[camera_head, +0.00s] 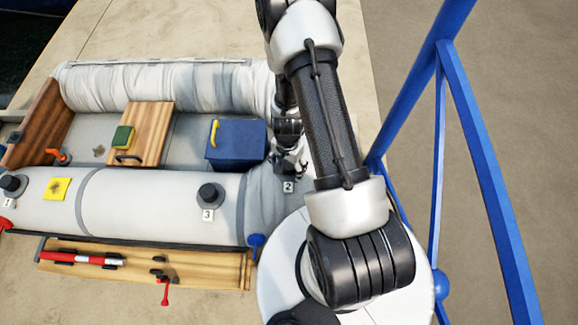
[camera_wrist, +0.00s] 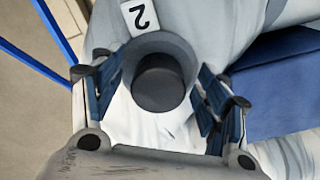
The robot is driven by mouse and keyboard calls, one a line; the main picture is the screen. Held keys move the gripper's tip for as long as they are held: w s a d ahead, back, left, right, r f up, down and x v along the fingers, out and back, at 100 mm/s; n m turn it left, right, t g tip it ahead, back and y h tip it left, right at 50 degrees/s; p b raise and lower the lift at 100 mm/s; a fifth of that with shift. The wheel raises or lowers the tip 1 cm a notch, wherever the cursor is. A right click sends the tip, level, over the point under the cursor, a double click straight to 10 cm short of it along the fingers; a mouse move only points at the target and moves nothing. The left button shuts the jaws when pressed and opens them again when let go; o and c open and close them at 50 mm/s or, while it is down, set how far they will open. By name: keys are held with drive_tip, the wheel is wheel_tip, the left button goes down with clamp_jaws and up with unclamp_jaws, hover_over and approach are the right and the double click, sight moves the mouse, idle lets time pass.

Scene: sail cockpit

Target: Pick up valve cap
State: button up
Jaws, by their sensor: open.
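A dark, round valve cap (camera_wrist: 158,82) stands on a grey base on the inflated tube, beside a label "2", in the wrist view. My gripper (camera_wrist: 161,92) is open, with one blue-padded finger on each side of the cap. Gaps show between the pads and the cap; I cannot tell how far the fingertips are above the tube. In the head view my gripper (camera_head: 289,165) is beside label "2" (camera_head: 288,187), and that cap is mostly hidden there. Two other dark caps show, one by label "3" (camera_head: 210,194) and one by label "1" (camera_head: 12,184).
The inflatable boat (camera_head: 140,205) holds a blue box (camera_head: 236,146) with a yellow handle, a wooden seat (camera_head: 152,120) with a green sponge, and an orange-handled item (camera_head: 58,155). A wooden board (camera_head: 210,270) lies in front. Blue rails (camera_head: 480,170) stand at the right.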

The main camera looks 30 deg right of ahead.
drive_tip(key=shift+c, duration=0.3)
drive_tip(key=c, duration=1)
drive_tip(key=shift+r, duration=0.2)
